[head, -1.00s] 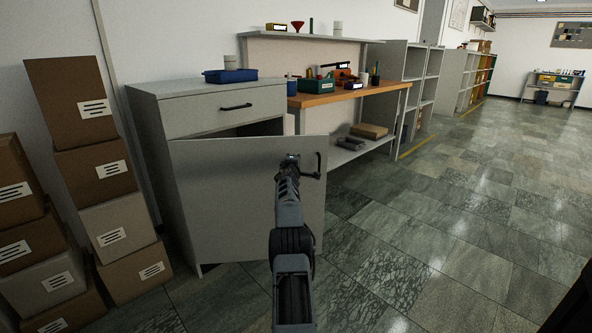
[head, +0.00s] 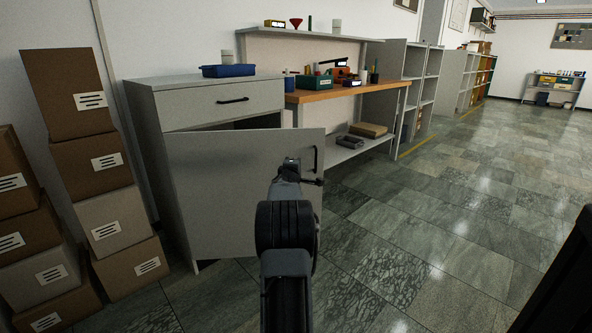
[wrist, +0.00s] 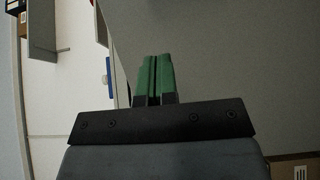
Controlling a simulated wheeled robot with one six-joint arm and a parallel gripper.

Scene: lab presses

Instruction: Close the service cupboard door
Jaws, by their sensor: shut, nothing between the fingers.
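The service cupboard (head: 222,102) is a grey cabinet with a drawer on top. Its door (head: 225,190) stands partly open, hinged at the left, with a dark gap above it under the drawer. A black upright handle (head: 315,159) is near the door's free right edge. My arm reaches up in front of the door, and my gripper is near the door's right part, just left of the handle. In the wrist view my gripper (wrist: 155,77) has green fingers shut together, with nothing between them, against a plain grey surface. I cannot tell whether the fingertips touch the door.
Stacked cardboard boxes (head: 107,208) stand left of the cupboard. A blue tray (head: 229,71) lies on the cupboard. A workbench (head: 350,91) with tools and grey shelves (head: 416,85) stand to the right. The tiled floor (head: 440,215) on the right is clear.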

